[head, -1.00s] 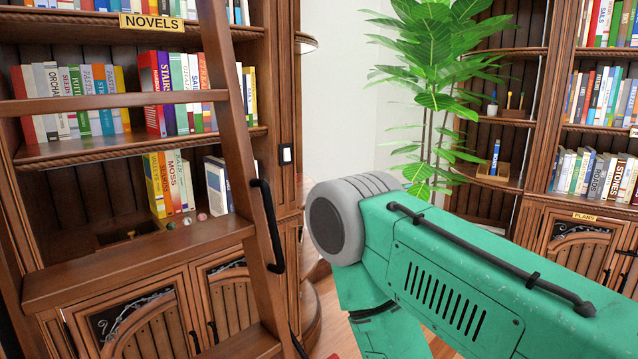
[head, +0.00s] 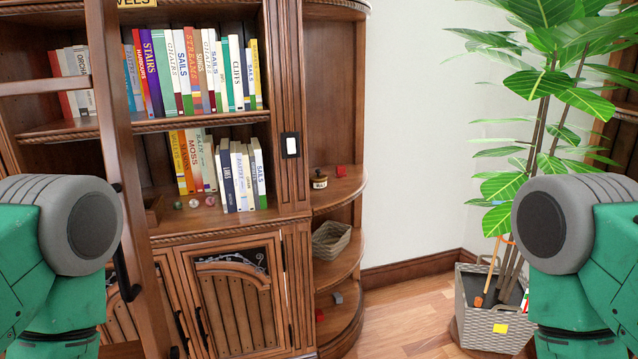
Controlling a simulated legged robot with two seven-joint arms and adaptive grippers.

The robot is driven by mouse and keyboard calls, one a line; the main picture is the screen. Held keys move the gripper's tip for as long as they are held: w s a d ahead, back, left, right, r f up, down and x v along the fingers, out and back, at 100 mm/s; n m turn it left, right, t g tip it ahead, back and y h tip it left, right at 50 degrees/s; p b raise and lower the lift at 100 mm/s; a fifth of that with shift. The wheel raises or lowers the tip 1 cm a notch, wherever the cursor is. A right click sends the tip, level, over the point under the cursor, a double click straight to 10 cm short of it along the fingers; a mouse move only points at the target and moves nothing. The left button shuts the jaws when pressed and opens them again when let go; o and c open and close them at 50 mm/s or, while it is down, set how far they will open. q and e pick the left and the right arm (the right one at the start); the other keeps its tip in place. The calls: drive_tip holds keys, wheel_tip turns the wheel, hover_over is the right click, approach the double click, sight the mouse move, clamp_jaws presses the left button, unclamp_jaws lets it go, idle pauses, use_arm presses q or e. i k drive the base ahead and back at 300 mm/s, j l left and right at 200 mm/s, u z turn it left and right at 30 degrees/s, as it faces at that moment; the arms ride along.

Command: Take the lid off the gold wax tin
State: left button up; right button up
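A small round container with a dark top and a pale label (head: 320,182) stands on the upper rounded corner shelf, right of the bookcase, in the head view. It looks like the wax tin, with its top on, but it is too small to tell for sure. Only the elbow parts of my two green arms show, at the left and right edges. Both grippers are out of view.
A red block (head: 341,171) lies beside the container. A woven basket (head: 331,241) sits on the shelf below. The wooden ladder (head: 140,210) leans at the left. A potted plant's grey basket (head: 490,318) stands right. Floor between is clear.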

sight(318, 177)
drive_tip(key=i+l+u, duration=0.1)
drive_tip(key=l, duration=0.25)
drive_tip(key=i+l+u, duration=0.1)
drive_tip(key=i+l, duration=0.15)
drive_tip(key=i+l+u, duration=0.1)
drive_tip(key=l, duration=0.4)
drive_tip(key=i+l+u, duration=0.1)
drive_tip(key=l, duration=0.3)
drive_tip(key=i, duration=0.05)
